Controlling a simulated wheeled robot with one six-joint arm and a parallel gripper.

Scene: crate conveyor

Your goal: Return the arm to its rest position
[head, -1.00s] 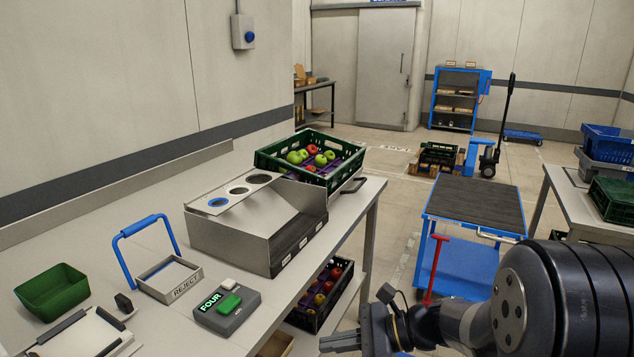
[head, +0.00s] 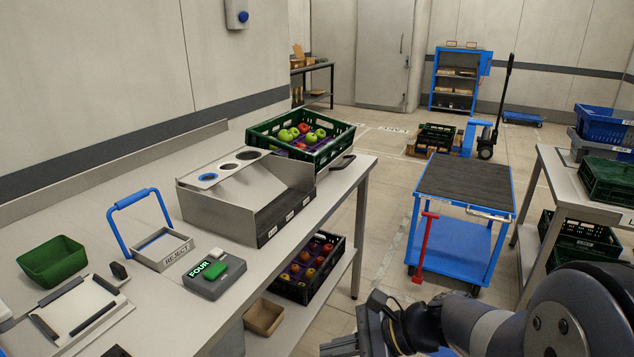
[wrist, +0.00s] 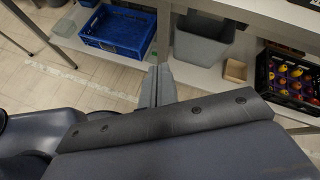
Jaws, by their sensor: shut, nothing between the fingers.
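My gripper (head: 352,340) is at the bottom right of the head view, in front of the long table's right edge, with nothing held. In the wrist view its fingers (wrist: 158,82) are together and point toward the floor and lower shelf. My arm's dark links fill the lower right corner of the head view. The gripper touches no object that I can see.
The long table (head: 330,205) holds a green crate of apples (head: 262,138), a metal sorting box (head: 230,215), a reject tray (head: 165,252) and a button box (head: 212,282). A blue cart (head: 460,240) stands ahead. A blue crate (wrist: 110,42) shows in the wrist view.

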